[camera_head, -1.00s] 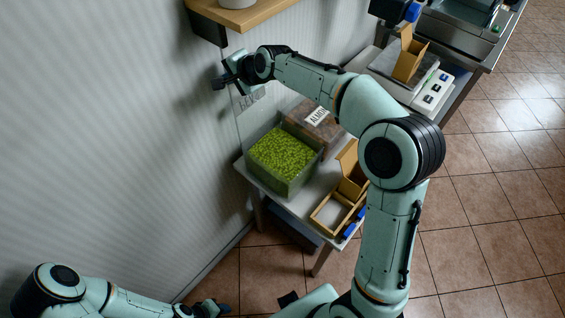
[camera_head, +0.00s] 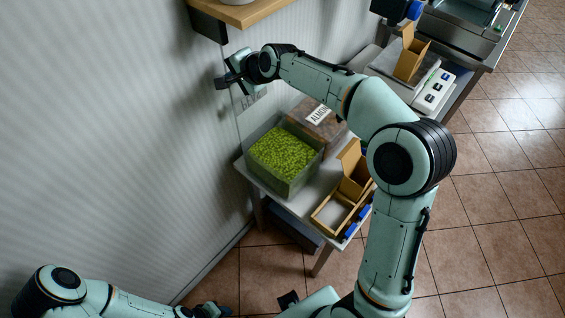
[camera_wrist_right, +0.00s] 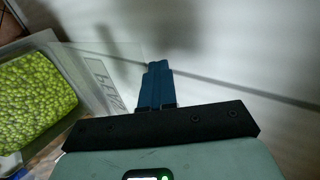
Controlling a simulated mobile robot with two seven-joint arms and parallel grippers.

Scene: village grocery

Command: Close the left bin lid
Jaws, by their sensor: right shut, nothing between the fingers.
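The left bin (camera_head: 290,188) is a clear box full of green peas on a small table, and it also shows in the right wrist view (camera_wrist_right: 72,58). Its clear lid (camera_head: 242,118) stands raised at the wall side, with lettering on it; it also shows in the right wrist view (camera_wrist_right: 122,72). My right gripper (camera_head: 222,84) is shut and empty at the lid's upper edge, on the wall side. Its blue fingers (camera_wrist_right: 158,82) are together beside the lid; I cannot tell whether they touch it. My left gripper (camera_head: 222,310) is low at the bottom edge, far from the bin, its fingers unclear.
A second bin (camera_head: 318,125), labelled as almonds, stands behind the left bin, partly hidden by my right arm. An open cardboard box (camera_head: 355,175) and a tray (camera_head: 335,213) are to the right. A wooden shelf (camera_head: 245,18) hangs above; the wall is close on the left.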

